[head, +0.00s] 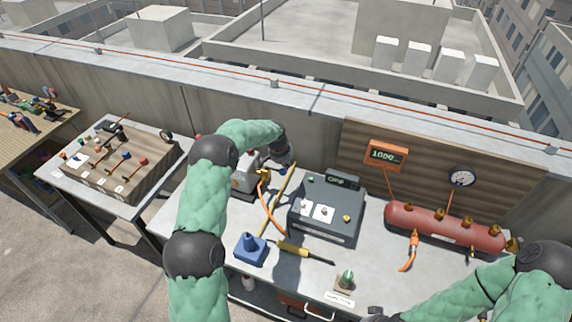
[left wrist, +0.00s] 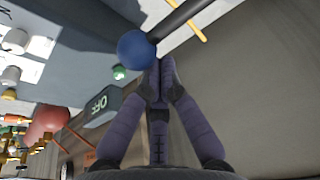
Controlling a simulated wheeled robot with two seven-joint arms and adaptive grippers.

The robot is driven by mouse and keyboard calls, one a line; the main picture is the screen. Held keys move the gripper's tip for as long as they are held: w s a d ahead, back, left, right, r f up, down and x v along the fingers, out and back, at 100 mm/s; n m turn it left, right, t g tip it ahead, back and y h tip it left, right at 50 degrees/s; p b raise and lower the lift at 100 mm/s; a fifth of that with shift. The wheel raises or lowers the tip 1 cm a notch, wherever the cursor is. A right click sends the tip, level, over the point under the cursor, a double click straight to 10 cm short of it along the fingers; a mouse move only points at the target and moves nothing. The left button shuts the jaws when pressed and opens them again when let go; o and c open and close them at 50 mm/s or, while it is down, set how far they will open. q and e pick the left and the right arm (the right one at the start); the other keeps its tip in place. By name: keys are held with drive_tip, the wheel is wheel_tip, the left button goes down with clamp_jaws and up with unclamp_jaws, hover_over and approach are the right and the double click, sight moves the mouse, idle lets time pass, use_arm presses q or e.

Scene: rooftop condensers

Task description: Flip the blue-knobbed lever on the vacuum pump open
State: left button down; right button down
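The vacuum pump (head: 243,183) is a grey machine at the back left of the bench, partly hidden behind my left arm. In the left wrist view, its lever (left wrist: 182,20) is a dark rod ending in a blue knob (left wrist: 135,50). My left gripper (left wrist: 158,74) has its fingertips together, close beside the knob and lever; the knob is not between them. I cannot tell whether they touch. In the head view my left gripper (head: 286,160) is right of the pump, with the knob hidden. My right gripper (head: 374,312) is partly visible at the bottom edge; its fingers are unclear.
A dark grey box (head: 327,222) with a display stands right of the pump. A red tank (head: 445,230) is at the right.

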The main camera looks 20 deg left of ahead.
sight(283, 172)
use_arm(q)
drive_tip(key=shift+s, duration=0.15)
drive_tip(key=shift+s+d+m+h+b, duration=0.15)
drive_tip(key=shift+s+m+h+b, duration=0.2)
drive_tip(key=shift+s+m, duration=0.6)
drive_tip(key=m, duration=0.1)
drive_tip(key=s+m+b, duration=0.1)
drive_tip(key=m, duration=0.1)
drive_tip(key=shift+s+f+g+h, duration=0.15)
drive_tip(key=shift+s+g+h, duration=0.1)
drive_tip(key=shift+g+h, duration=0.15)
drive_tip(key=s+a+m+g+h+b, duration=0.1)
drive_tip(key=s+a+m+g+b, duration=0.2)
drive_tip(key=s+m, duration=0.3)
drive_tip(key=shift+s+a+m, duration=0.4)
drive_tip(key=shift+a+m, duration=0.5)
drive_tip(key=shift+m, duration=1.75)
